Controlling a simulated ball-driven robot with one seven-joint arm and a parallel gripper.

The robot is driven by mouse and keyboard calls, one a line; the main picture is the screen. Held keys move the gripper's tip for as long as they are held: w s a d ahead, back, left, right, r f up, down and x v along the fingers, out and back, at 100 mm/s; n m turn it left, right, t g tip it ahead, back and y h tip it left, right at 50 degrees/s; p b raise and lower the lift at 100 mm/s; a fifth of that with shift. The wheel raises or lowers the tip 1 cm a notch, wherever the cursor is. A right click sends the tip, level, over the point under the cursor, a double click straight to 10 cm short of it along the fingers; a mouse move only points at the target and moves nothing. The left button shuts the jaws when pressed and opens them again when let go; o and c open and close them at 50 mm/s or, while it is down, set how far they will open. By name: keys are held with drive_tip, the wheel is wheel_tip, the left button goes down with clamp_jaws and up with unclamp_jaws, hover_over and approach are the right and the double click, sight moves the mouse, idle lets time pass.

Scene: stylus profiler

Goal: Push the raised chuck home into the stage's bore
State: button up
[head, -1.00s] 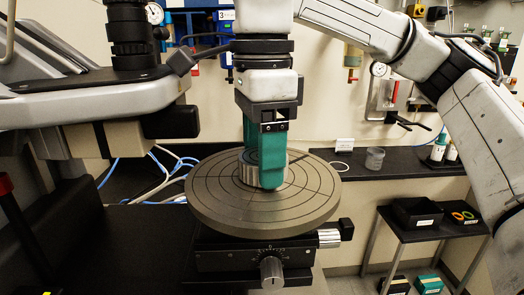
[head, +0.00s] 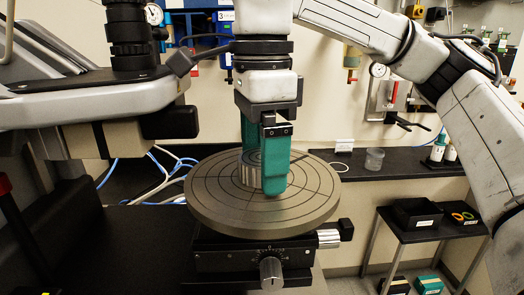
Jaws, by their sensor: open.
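The chuck (head: 249,177) is a short ribbed silvery cylinder, upright at the middle of the round grey stage (head: 215,205). Its side stands clearly above the stage's top. The bore is hidden under it. My gripper (head: 263,177) points straight down over the chuck, with its green fingers open. The near finger reaches down at the chuck's right front and covers part of it. The other finger is behind the chuck, its tip hidden. I cannot tell whether either finger touches the chuck.
The profiler's grey head and black lens column (head: 130,40) overhang at the left, close to my gripper. A knobbed black base (head: 255,258) carries the stage. A dark bench with a clear cup (head: 374,160) and a small side table (head: 432,222) with trays are at the right.

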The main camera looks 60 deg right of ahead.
wheel_tip(320, 180, up, 7)
drive_tip(key=p, duration=0.5)
idle(0.3)
wheel_tip(320, 180, up, 11)
idle(0.7)
drive_tip(key=shift+f, duration=0.1)
